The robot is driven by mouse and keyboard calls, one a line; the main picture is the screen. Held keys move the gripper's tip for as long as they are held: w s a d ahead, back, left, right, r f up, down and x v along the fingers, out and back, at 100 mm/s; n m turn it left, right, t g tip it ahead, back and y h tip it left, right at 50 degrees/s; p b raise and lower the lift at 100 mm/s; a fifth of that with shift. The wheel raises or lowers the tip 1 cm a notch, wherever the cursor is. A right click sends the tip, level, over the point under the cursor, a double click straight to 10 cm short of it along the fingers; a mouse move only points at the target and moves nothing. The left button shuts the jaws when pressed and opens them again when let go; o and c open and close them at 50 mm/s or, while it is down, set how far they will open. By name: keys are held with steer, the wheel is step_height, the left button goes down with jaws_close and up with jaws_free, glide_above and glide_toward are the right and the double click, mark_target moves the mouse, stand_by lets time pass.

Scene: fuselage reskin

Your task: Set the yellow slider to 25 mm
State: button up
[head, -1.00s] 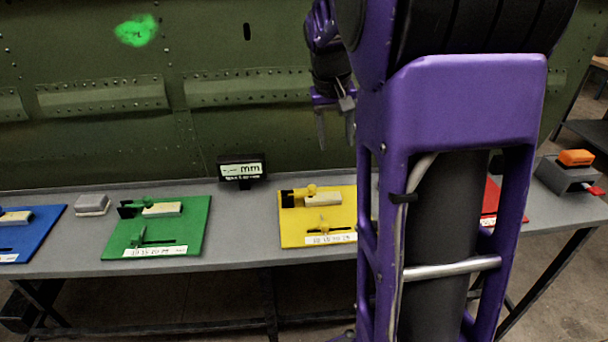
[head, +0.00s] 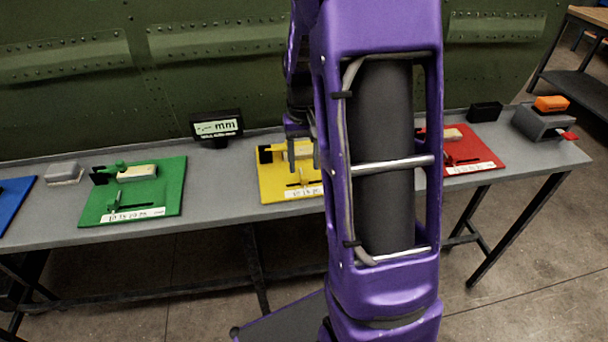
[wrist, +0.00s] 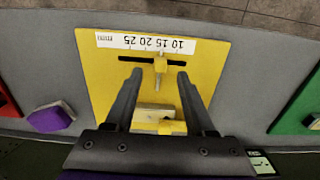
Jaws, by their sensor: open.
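The yellow board (wrist: 100,75) lies on the bench, and it also shows in the head view (head: 272,191), partly behind my arm. Its yellow slider (wrist: 160,66) sits in a dark slot, next to a white scale (wrist: 110,41) marked 10 to 25, upside down in the wrist view. The slider stands near the 15 mark; its exact reading cannot be told. My gripper (wrist: 160,73) is open and empty above the board, its fingers on either side of the slider and apart from it. A pale block (wrist: 153,111) shows between the fingers.
A green board (head: 170,198) lies to the left and a red board (head: 483,150) to the right. A black mm display (head: 217,128) stands behind; its digits are unreadable. A grey block (head: 64,173) and an orange-topped grey box (head: 545,122) are farther off. The green wall rises behind the bench.

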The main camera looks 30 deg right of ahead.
mark_target(304, 176)
steer(key=shift+f, duration=2)
jaws_close()
steer(key=shift+r, duration=0.1)
